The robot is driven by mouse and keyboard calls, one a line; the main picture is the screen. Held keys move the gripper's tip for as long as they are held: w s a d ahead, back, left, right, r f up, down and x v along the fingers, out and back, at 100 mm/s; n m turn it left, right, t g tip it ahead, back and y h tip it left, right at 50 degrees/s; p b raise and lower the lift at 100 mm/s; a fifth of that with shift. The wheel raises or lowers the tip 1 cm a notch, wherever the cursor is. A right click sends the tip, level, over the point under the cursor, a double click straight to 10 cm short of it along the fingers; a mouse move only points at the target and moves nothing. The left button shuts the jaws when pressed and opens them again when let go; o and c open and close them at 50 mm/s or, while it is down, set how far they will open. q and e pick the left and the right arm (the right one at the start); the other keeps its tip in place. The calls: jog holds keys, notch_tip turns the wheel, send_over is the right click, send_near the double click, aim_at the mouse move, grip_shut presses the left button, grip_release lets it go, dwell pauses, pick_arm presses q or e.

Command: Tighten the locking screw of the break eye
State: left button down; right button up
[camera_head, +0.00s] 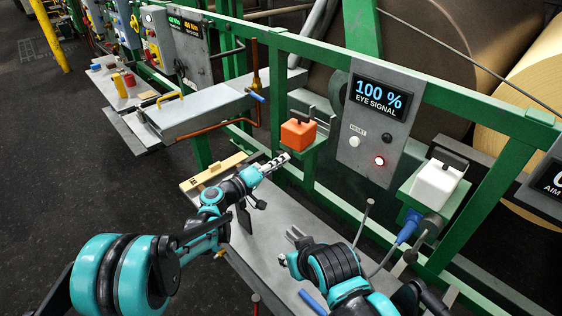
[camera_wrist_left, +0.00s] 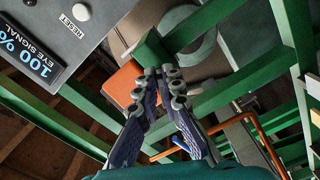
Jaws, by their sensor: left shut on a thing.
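The orange eye box (camera_head: 298,133) sits on a green bracket (camera_head: 314,147) at the rail. It also shows behind my fingers in the left wrist view (camera_wrist_left: 122,85). My left gripper (camera_head: 276,163) points up at the underside of this bracket, just below the orange box. Its fingertips (camera_wrist_left: 163,82) are close together, shut on a small part at the bracket, which I take for the locking screw; the fingers hide it. The signal panel (camera_head: 365,135) reads 100 % EYE SIGNAL, with a red light lit. My right gripper (camera_head: 297,238) is low over the grey table, apart from the bracket; its opening is unclear.
A white box (camera_head: 436,184) stands on another green bracket at the right. Green rails (camera_head: 420,85) run before large rolls. A wooden strip (camera_head: 215,172) lies at the grey table's (camera_head: 262,245) far end. A copper pipe (camera_wrist_left: 262,140) shows beyond my left gripper.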

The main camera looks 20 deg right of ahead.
pick_arm(q)
jog(key=shift+f, duration=0.1)
jog(key=c, duration=1.7)
grip_release()
jog(key=shift+a, duration=0.15)
jog(key=v, duration=1.2)
